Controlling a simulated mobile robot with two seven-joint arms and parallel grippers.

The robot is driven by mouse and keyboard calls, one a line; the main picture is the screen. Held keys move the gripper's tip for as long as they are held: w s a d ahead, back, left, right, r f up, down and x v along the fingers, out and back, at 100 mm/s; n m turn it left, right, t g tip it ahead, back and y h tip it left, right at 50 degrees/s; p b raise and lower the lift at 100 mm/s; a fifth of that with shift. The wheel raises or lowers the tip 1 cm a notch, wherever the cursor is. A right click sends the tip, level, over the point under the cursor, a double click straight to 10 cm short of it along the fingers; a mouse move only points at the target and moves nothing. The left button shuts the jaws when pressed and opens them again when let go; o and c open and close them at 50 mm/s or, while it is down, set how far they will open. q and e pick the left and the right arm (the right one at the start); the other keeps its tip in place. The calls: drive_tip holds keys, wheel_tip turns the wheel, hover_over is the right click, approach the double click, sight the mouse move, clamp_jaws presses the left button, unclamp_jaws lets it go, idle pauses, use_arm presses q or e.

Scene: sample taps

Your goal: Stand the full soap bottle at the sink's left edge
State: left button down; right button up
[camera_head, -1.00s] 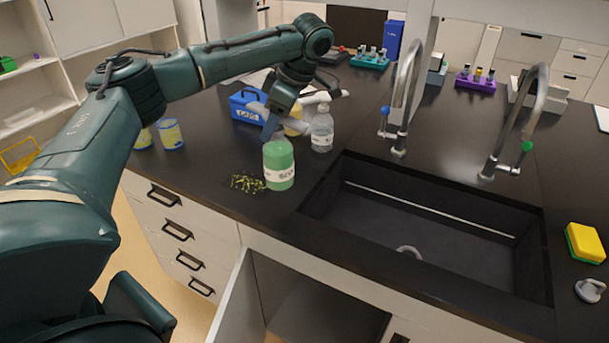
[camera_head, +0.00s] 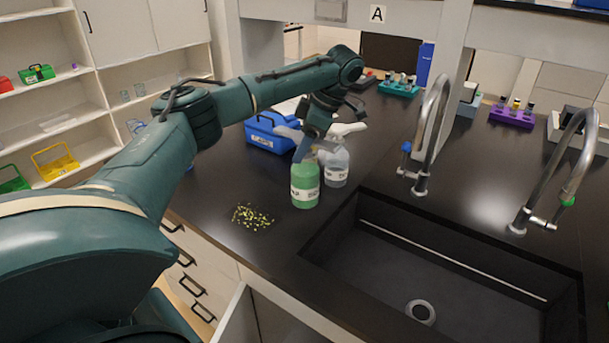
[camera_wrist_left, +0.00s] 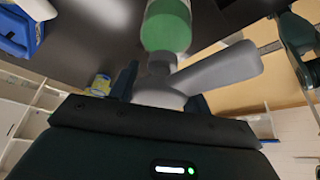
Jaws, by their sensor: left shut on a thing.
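The full soap bottle, green with a white label (camera_head: 305,186), is upright on or just above the dark counter, left of the sink (camera_head: 357,215) near its back left corner. I cannot tell whether its base touches. My left gripper (camera_head: 304,150) is shut on its top from above. In the left wrist view the green body (camera_wrist_left: 166,30) extends beyond the grey pump head (camera_wrist_left: 165,82), which is between the fingers. A clear bottle with a white label (camera_head: 336,170) stands close behind it to the right. My right gripper is not in view.
Yellow-green crumbs (camera_head: 252,216) lie on the counter in front left of the bottle. A blue box (camera_head: 270,132) stands behind. Two curved taps, one with a blue knob (camera_head: 428,140) and one with a green knob (camera_head: 560,175), rise behind the sink. Tube racks stand at the back.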

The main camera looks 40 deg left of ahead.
sight(303, 166)
use_arm(q)
drive_tip(key=shift+f, duration=2.85)
drive_tip(key=c, duration=0.7)
unclamp_jaws()
drive_tip(key=shift+f, duration=0.15)
drive_tip(key=v, duration=1.2)
